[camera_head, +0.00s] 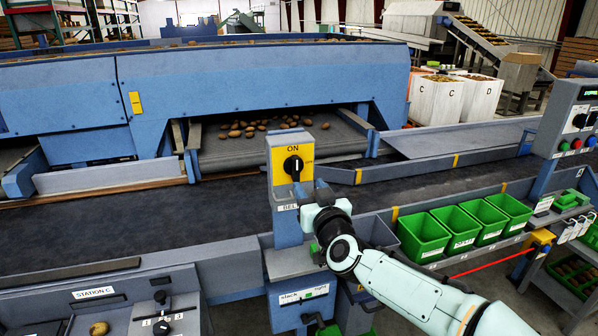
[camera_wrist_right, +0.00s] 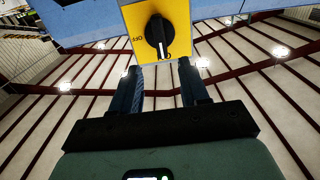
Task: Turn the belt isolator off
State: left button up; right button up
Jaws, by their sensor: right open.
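The belt isolator is a yellow plate (camera_head: 304,146) with a black rotary knob (camera_head: 293,167) on a blue post. ON is printed above the knob and a smaller label, too small to read, sits at its right. In the right wrist view the plate (camera_wrist_right: 182,12) reads OFF left of the knob (camera_wrist_right: 158,36), whose white mark points down, away from OFF. My right gripper (camera_head: 300,190) is just below the knob in the head view. In the wrist view its two fingers (camera_wrist_right: 160,80) are apart and empty, with the knob beyond their tips. My left gripper is not in view.
A dark conveyor belt (camera_head: 130,222) runs behind the post. Potatoes lie on the grader outlet (camera_head: 235,150). Green bins (camera_head: 422,236) stand right of my arm. A Station C panel (camera_head: 95,294) is at lower left and a control box (camera_head: 575,120) at far right.

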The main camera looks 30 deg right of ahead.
aim_at(297, 169)
jog(key=p+x, duration=0.1)
jog(key=x, duration=0.8)
jog(key=shift+w, duration=0.1)
jog(key=shift+a, duration=0.1)
grip_shut()
